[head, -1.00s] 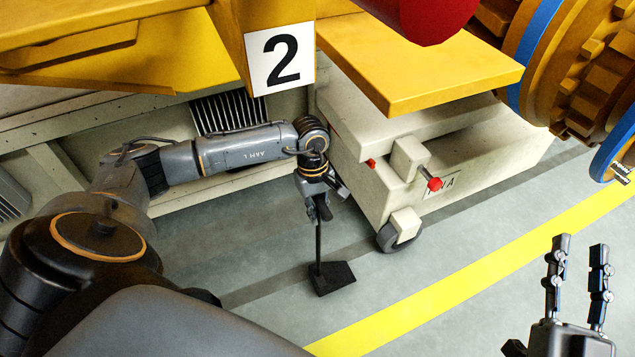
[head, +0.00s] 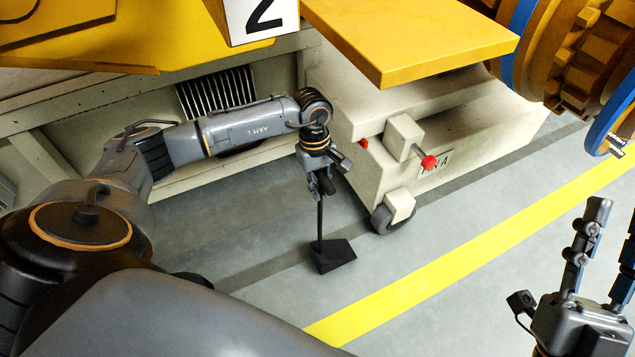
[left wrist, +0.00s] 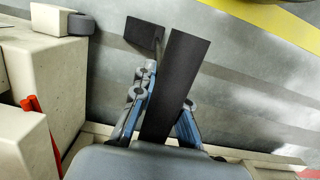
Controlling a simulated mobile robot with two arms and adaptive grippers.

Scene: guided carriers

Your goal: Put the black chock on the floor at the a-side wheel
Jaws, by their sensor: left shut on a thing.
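The black chock (head: 333,257) is a dark block with a thin upright handle. My left gripper (head: 321,188) is shut on the handle, with the block below it at or just above the floor; I cannot tell if it touches. The wheel (head: 380,222) under the pale carrier, by a plate ending in "A" (head: 434,162), is right of and beyond the block, with a gap between. In the left wrist view the block (left wrist: 143,33) lies past the fingers (left wrist: 163,88), and the wheel (left wrist: 80,24) is to its left. My right gripper (head: 616,208) is empty and open, partly cut off.
A red-tipped knob (head: 428,162) sticks out of the carrier (head: 350,165) above the wheel. A yellow platform (head: 410,45) overhangs it. A yellow floor line (head: 420,285) crosses the clear grey floor. Large blue-rimmed gear-like parts (head: 575,60) stand at upper right.

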